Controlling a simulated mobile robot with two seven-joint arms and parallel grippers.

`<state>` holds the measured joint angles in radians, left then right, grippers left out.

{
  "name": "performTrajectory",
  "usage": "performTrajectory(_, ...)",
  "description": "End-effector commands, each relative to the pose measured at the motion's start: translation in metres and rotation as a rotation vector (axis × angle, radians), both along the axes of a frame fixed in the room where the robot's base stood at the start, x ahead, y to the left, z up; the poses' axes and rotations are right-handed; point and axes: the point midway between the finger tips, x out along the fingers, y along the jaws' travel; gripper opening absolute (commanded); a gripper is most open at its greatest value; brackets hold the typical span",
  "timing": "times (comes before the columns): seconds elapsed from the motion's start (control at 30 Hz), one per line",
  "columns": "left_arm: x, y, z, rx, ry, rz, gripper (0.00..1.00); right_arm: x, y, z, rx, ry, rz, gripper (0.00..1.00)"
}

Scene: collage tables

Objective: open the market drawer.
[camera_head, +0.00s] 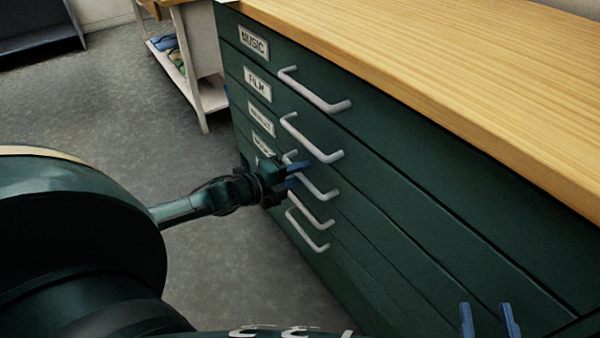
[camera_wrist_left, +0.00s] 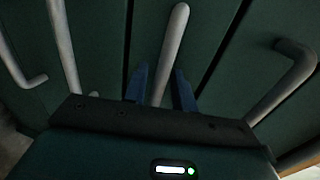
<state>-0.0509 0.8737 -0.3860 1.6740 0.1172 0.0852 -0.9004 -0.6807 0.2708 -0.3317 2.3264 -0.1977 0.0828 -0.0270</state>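A dark green cabinet (camera_head: 390,215) has a stack of drawers with white labels and pale bar handles. The top labels read MUSIC (camera_head: 254,43) and FILM (camera_head: 257,84). The third label (camera_head: 261,121) is too blurred to read surely, and lower ones are partly hidden by my left gripper. My left gripper (camera_head: 292,175) is at the third handle (camera_head: 318,188). In the left wrist view, one handle (camera_wrist_left: 174,42) runs between its two blue fingers (camera_wrist_left: 160,88), which stand apart with a small gap visible. My right gripper (camera_head: 489,320) shows two separated blue fingertips, empty. All visible drawer fronts look flush.
A wooden top (camera_head: 450,60) covers the cabinet. A small shelf unit (camera_head: 195,75) with folded cloth stands beyond its far end. Neighbouring handles lie close above and below my left gripper.

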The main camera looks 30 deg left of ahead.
Motion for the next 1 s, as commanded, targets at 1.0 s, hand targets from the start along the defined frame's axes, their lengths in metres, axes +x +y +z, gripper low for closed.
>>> performTrajectory(1.0,-0.0094,0.0034,0.0015,0.001,0.003,0.000,0.00,0.0025,-0.0048,0.0036,-0.008,0.054,-0.021,0.36)
